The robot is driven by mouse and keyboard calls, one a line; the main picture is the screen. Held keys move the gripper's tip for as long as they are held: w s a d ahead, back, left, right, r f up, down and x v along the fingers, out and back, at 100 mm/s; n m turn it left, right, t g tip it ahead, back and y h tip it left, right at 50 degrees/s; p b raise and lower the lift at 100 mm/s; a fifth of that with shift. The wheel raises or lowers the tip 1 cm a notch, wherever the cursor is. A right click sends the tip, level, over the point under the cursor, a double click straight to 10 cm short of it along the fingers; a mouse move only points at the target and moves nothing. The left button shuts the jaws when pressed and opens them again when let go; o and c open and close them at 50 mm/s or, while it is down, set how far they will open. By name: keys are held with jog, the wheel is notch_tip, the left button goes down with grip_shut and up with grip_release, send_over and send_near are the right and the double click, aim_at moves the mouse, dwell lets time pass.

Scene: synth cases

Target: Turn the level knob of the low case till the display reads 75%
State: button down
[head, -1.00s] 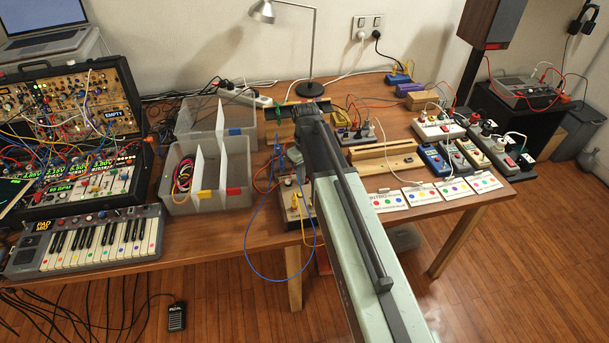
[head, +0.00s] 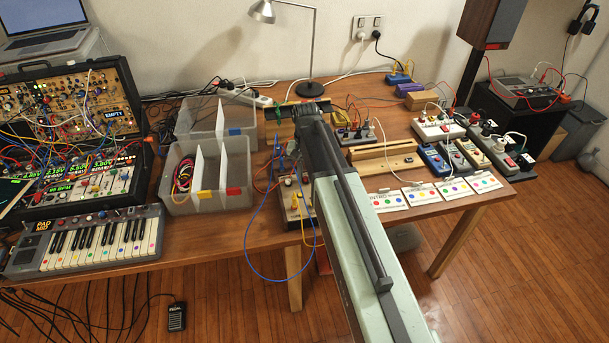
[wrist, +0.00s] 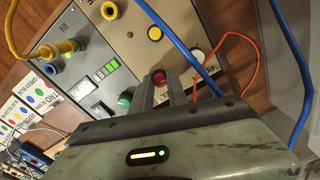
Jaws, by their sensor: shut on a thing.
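The low case (head: 297,207) stands at the table's front edge, partly hidden behind my arm in the head view. My gripper (wrist: 163,88) is shut on the red knob, one finger at each side. The knob's lower part is hidden by the fingers. The label beside it cannot be read fully.
A blue cable (wrist: 185,50) and an orange cable (wrist: 232,38) loop close to my gripper, and a yellow cable (wrist: 15,45) plugs in at the left. A divided plastic bin (head: 207,205) stands left of the case. Printed cards (head: 428,194) lie to the right.

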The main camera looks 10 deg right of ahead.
aim_at(305, 178)
jog(key=shift+m, duration=0.5)
jog(key=c, duration=1.3)
grip_release()
notch_tip(305, 178, up, 8)
jog(key=p, duration=0.8)
jog(key=shift+f, duration=0.1)
jog(key=shift+s+a, duration=0.1)
